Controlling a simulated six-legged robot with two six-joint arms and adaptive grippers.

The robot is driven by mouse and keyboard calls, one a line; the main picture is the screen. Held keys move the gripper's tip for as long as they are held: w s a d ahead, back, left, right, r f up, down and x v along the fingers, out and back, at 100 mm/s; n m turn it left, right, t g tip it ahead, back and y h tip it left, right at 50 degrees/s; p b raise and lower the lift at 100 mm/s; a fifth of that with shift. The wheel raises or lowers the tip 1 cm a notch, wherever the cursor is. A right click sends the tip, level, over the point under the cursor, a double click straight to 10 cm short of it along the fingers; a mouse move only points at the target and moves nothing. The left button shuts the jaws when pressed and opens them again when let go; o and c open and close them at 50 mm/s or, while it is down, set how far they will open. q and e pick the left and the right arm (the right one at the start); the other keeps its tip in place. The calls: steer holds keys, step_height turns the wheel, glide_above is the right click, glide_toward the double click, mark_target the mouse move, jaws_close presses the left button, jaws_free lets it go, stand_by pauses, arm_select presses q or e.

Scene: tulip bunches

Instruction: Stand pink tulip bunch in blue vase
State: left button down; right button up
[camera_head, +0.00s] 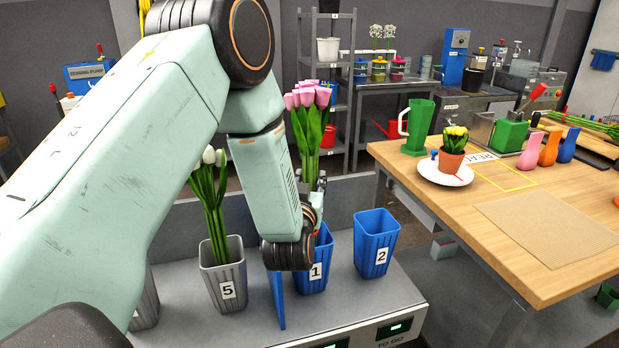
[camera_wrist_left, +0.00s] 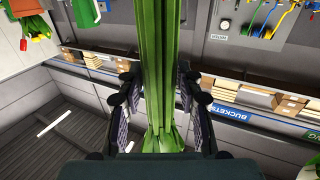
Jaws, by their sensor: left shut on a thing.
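The pink tulip bunch (camera_head: 308,128) is upright in the head view, behind my left forearm and above blue bucket 1. My left gripper (camera_head: 318,192) is shut on its green stems, which run between the two fingers in the left wrist view (camera_wrist_left: 158,100). The lower stem ends are hidden in the head view, so I cannot tell whether they are inside bucket 1. A small blue vase (camera_head: 568,147) stands on the wooden table at the right, beside an orange vase and a pink one. My right gripper is not in view.
Blue bucket 1 (camera_head: 314,272), blue bucket 2 (camera_head: 376,245) and grey bucket 5 (camera_head: 224,275) with white tulips stand on the grey stand. On the wooden table (camera_head: 560,235) are a green jug (camera_head: 418,128), a potted yellow plant (camera_head: 453,155) on a plate, and a brown mat.

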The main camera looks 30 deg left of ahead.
arm_select(q)
step_height(320, 180, down, 8)
steer(key=b, duration=0.5)
steer(key=shift+d+f+b, duration=0.1)
steer(key=shift+f+b, duration=0.5)
steer(key=shift+b, duration=0.05)
stand_by(0.5)
steer(key=c, duration=0.8)
jaws_free()
steer(key=shift+o, duration=0.3)
steer(key=o, duration=0.6)
steer(key=v, duration=1.2)
